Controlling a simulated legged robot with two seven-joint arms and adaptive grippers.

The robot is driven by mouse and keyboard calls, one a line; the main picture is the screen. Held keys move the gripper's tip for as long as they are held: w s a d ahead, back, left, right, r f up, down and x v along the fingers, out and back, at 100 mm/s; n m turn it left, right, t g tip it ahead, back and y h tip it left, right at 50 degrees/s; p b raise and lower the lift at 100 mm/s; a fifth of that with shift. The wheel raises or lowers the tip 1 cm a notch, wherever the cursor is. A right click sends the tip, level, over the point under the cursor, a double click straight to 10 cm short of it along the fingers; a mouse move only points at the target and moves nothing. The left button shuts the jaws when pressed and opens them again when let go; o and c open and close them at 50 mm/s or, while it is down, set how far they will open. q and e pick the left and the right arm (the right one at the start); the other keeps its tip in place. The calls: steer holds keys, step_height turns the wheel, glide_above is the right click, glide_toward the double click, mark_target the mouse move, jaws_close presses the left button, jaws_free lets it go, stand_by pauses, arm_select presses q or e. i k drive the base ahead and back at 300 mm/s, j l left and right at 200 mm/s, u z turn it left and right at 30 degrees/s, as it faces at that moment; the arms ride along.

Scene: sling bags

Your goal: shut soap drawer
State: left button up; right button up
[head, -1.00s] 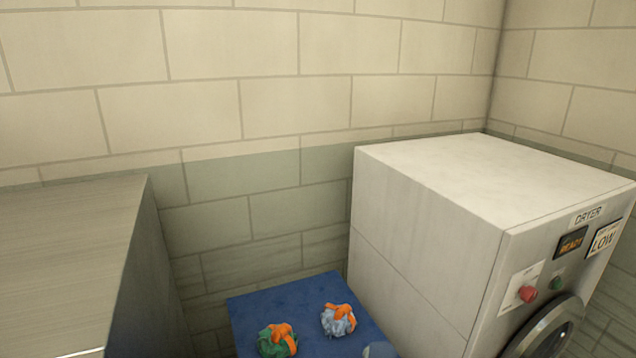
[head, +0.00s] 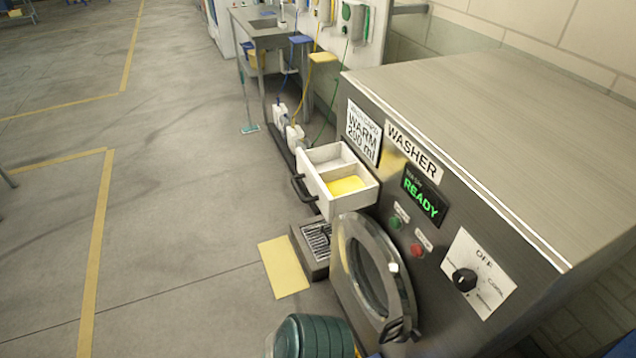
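The soap drawer (head: 340,180) is a white box pulled out from the front of the grey washer (head: 480,130), at its far end. It has a dark handle (head: 302,188) on its outer face. It is split into compartments, and the nearer one holds something yellow. The washer's display reads READY. Neither of my grippers shows in the head view.
A grated step (head: 314,243) and a yellow mat (head: 283,267) lie under the drawer. Open floor (head: 180,220) stretches left.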

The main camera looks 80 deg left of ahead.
mark_target(336, 180)
steer(key=u, duration=2.8)
